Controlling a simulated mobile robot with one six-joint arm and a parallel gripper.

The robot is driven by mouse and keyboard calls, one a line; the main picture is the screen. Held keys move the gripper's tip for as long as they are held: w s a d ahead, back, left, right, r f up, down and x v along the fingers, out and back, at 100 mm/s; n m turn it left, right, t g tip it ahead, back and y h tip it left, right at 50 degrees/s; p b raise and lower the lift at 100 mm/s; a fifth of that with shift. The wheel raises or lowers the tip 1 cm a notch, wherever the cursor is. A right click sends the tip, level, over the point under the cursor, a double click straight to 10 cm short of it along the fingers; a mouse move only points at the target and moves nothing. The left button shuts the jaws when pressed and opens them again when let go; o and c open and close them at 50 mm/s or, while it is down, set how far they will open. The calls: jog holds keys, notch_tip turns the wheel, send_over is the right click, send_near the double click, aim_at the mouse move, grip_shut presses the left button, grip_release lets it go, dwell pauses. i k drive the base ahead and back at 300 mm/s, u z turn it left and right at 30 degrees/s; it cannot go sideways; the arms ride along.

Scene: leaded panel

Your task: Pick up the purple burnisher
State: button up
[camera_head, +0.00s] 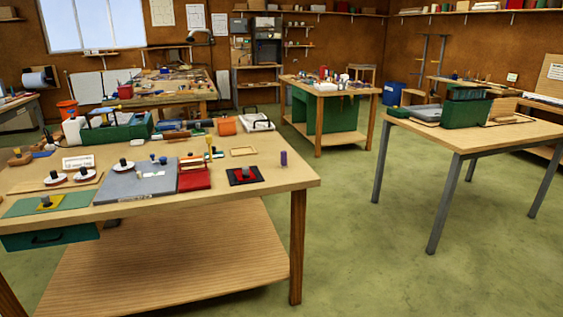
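A small purple upright piece (283,158), which looks like the purple burnisher, stands on the near wooden workbench (262,185) toward its right end. My gripper is not in view.
The bench also holds a grey board (135,184), a red block (194,179), a green toolbox (122,130) and an orange box (226,125). A grey-legged table (520,135) stands at right. Green floor (385,255) is clear between them.

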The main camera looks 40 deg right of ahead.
aim_at(283, 154)
jog(key=z, duration=0.05)
jog(key=i, duration=0.9)
